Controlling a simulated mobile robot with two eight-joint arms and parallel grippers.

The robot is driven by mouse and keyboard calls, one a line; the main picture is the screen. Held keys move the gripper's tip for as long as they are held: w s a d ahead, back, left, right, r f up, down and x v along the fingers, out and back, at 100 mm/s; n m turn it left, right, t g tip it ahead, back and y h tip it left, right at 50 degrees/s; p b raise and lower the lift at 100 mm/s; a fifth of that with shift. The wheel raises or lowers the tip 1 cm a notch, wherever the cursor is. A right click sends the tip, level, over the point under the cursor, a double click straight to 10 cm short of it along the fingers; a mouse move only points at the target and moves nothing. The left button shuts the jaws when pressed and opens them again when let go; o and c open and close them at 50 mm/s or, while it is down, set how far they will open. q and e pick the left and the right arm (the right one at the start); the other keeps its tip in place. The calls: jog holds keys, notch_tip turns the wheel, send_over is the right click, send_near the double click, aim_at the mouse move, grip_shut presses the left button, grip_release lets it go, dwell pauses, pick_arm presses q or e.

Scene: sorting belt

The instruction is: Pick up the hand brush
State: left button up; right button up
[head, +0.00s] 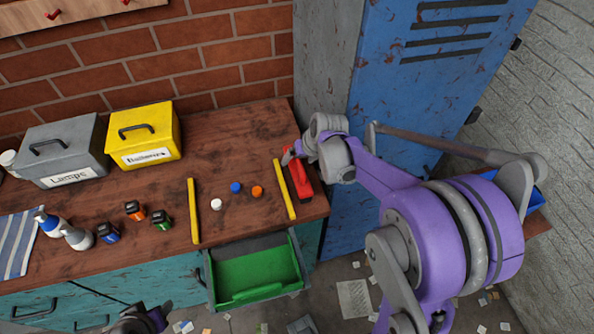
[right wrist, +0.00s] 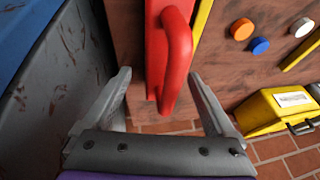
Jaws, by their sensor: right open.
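The red hand brush (head: 302,186) lies at the right end of the wooden bench top, beside a yellow strip. In the right wrist view its raised, looped red handle (right wrist: 178,52) shows close up; any bristles are hidden. My right gripper (head: 291,154) is at the far end of the brush, covering part of it in the head view. In the right wrist view the right gripper (right wrist: 160,75) is open, with one finger on each side of the handle and a gap visible. A grey and purple part of my left arm shows at the bottom edge of the head view; its jaws cannot be made out.
Two yellow strips (head: 193,210) flank white, blue and orange caps (head: 236,188). A grey box (head: 60,140) and yellow box (head: 150,120) stand at the back. A drawer with a green inside (head: 255,275) is open in front. A blue locker (head: 420,90) stands right of the bench.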

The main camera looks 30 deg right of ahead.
jog(key=shift+x, duration=0.95)
jog(key=shift+c, duration=0.2)
grip_shut()
